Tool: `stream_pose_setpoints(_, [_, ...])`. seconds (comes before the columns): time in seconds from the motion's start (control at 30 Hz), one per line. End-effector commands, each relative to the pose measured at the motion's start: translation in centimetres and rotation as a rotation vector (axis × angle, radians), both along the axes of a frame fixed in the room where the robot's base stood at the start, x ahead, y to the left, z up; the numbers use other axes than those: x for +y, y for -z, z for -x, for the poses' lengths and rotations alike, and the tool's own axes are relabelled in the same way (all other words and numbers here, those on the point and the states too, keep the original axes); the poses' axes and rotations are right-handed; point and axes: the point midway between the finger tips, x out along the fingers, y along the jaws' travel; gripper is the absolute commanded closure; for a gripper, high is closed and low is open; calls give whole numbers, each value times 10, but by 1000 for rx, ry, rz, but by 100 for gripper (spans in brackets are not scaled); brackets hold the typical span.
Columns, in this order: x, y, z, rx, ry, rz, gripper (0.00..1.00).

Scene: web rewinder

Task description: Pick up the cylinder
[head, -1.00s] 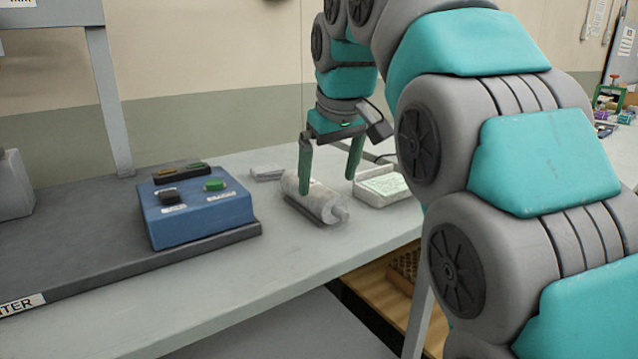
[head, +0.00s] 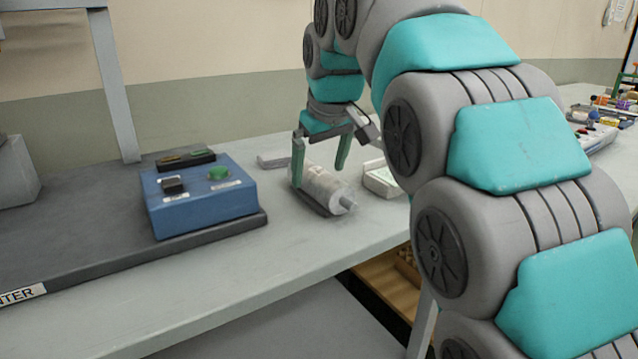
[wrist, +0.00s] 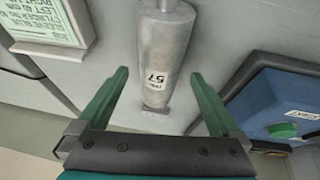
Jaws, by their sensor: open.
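A grey metal cylinder (head: 322,188) with a narrower stub at one end lies on its side on the grey table. In the wrist view the cylinder (wrist: 165,48) bears a white label with dark print. My gripper (head: 319,179) has green fingers and is open around the far part of the cylinder. In the wrist view the fingertips of my gripper (wrist: 158,75) stand apart on both sides of it, with gaps to each side. The fingers are not closed on it. How high the fingertips are above the table is hard to tell.
A blue control box (head: 200,197) with a green button stands left of the cylinder on a dark base plate. A shallow tray with a printed card (wrist: 45,25) lies on the other side, close by. Bare table (head: 250,275) lies in front.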

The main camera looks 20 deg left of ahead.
Motion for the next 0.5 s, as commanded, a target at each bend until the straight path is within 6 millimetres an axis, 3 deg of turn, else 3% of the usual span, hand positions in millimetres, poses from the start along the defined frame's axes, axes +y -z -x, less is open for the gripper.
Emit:
stream_pose_setpoints(0.2, [4,25,-8,4,1,2,0])
stream_pose_setpoints(0.43, [5,26,-10,-1,1,0,0])
stream_pose_setpoints(0.5, [5,26,-10,-1,1,-1,6])
